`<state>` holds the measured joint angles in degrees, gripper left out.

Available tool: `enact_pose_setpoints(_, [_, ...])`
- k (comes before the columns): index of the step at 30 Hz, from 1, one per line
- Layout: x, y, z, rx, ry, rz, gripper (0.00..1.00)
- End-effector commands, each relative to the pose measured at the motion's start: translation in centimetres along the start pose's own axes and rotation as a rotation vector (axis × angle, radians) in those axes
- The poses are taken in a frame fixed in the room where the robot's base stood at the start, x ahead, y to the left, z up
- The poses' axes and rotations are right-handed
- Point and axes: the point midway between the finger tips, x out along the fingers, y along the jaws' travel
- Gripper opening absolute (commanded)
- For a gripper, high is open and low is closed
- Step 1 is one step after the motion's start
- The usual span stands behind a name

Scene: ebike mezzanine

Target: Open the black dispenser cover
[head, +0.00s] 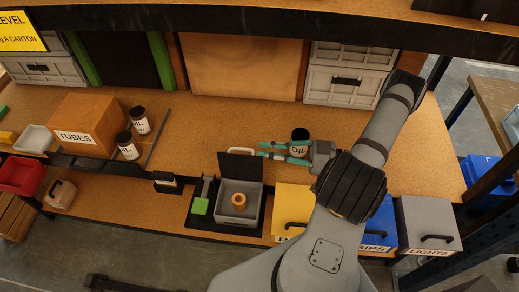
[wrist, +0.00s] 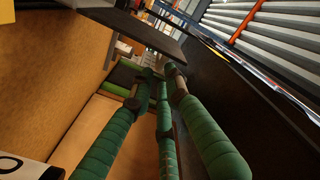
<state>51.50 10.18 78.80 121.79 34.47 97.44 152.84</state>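The black cover (head: 240,166) stands raised at the back edge of an open grey box (head: 225,214), which has a round orange thing (head: 239,200) inside. My gripper (head: 261,149) has green-wrapped fingers pointing left, just behind and right of the cover's upper edge. The fingers are apart with nothing seen between them. In the wrist view, my gripper (wrist: 160,74) reaches towards a dark flat panel (wrist: 140,30), which looks like the cover. I cannot tell whether the fingertips touch it.
A black can (head: 300,134) with a white label stands right behind my fingers. A yellow bin (head: 291,206) is right of the box. A green block (head: 199,206) lies left of it. A carton (head: 90,118) and two more cans stand left. The bench behind the cover is clear.

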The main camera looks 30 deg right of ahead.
Motion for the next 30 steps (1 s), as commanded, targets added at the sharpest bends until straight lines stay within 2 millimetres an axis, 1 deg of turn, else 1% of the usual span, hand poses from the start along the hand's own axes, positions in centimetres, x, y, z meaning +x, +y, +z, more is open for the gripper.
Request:
enact_pose_setpoints(5, [-0.8, -0.1, -0.1, 0.003, 0.001, -0.002, 0.15])
enact_pose_setpoints(20, [-0.7, -0.2, -0.2, 0.006, 0.002, -0.007, 0.15])
enact_pose_setpoints(23, [-1.0, -0.2, -0.2, 0.006, 0.002, -0.006, 0.15])
enact_pose_setpoints(26, [-1.9, -0.1, -0.2, 0.006, 0.003, -0.003, 0.15])
enact_pose_setpoints(29, [-3.7, -0.1, -0.2, 0.003, 0.002, -0.001, 0.15])
enact_pose_setpoints(30, [-4.5, -0.1, -0.2, 0.002, 0.002, 0.000, 0.15])
